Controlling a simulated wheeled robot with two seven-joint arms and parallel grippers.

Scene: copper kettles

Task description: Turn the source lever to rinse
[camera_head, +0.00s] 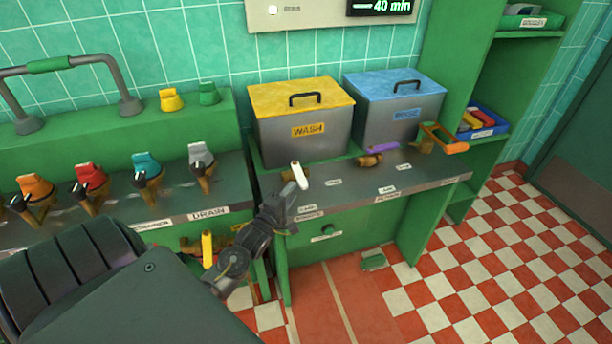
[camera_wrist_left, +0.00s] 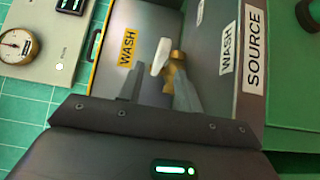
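The source lever has a white handle (camera_head: 301,175) on a brass valve at the counter's front left, below the wash tank (camera_head: 283,124). The white handle also shows in the left wrist view (camera_wrist_left: 161,57), beside the brass valve (camera_wrist_left: 178,58). A SOURCE label (camera_wrist_left: 254,50) and a WASH label (camera_wrist_left: 228,50) are right of it there. My left gripper (camera_head: 289,193) is at the lever, its two grey fingers (camera_wrist_left: 155,84) apart, with the handle near their tips. I cannot tell whether they touch it. The blue-lidded rinse tank (camera_head: 397,112) stands right of the wash tank. My right gripper is not in view.
A purple lever (camera_head: 383,147) and an orange lever (camera_head: 447,141) are farther right on the counter. Several coloured taps, such as a grey one (camera_head: 201,157), line the left counter. A yellow handle (camera_head: 207,248) is low near my left arm. Checkered floor lies open at right.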

